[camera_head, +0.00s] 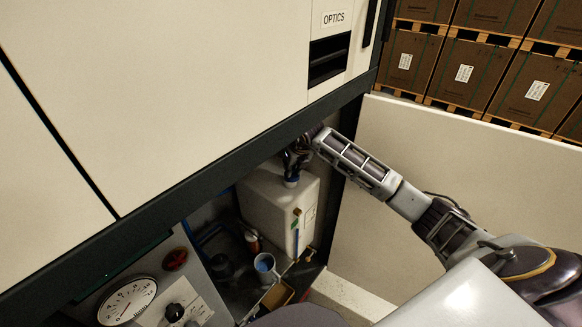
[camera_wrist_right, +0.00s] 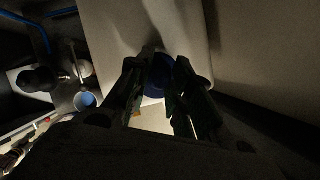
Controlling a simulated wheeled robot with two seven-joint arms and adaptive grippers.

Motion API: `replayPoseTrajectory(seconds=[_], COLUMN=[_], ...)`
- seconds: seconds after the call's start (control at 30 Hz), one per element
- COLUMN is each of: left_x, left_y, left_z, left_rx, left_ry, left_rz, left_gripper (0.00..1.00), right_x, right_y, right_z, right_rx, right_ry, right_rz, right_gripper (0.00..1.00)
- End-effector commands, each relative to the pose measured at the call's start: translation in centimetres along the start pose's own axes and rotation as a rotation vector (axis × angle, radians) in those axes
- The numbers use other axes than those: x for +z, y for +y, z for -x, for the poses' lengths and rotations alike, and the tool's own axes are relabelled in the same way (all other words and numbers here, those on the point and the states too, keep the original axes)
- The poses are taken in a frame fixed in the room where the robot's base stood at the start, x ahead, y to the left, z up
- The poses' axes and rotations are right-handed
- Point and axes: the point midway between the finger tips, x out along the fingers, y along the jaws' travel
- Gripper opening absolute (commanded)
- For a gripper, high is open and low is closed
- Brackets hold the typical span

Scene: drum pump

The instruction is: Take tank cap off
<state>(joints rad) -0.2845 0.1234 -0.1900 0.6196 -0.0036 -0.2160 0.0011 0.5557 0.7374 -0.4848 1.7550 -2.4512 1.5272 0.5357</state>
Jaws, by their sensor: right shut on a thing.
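The tank (camera_head: 268,205) is a white, boxy container in the lower compartment of the machine, with a coloured label and a blue strip on its side. Its blue cap (camera_head: 292,182) shows just under my right gripper (camera_head: 294,162) at the top of the tank. In the right wrist view the dark blue cap (camera_wrist_right: 160,74) sits between the two fingers of my right gripper (camera_wrist_right: 160,84), which is shut on it. The picture is too dark to tell whether the cap is still seated on the neck. My left gripper is not in view.
A blue-lined cup (camera_head: 265,264) stands before the tank, near dark fittings and blue tubing. A gauge (camera_head: 127,301) is at the lower left. The machine's dark frame edge (camera_head: 200,190) runs above the compartment. A pale panel (camera_head: 440,150) stands right, with stacked boxes (camera_head: 470,70) behind.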

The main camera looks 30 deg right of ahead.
Motion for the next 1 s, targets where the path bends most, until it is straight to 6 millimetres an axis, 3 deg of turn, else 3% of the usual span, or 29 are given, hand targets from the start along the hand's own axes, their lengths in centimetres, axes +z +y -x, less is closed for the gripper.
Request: replayPoseTrajectory(seconds=[0.33,1.0], left_x=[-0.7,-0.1], left_y=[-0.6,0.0], left_z=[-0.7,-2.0], left_rx=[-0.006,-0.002], left_ry=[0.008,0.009], left_rz=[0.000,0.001], left_gripper=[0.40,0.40], right_x=[-3.9,-12.3], right_y=[-0.1,0.0], right_z=[1.6,5.2], right_rx=[-0.002,-0.002], right_ry=[0.001,0.003], right_rz=[0.003,0.004], right_gripper=[0.05,0.05])
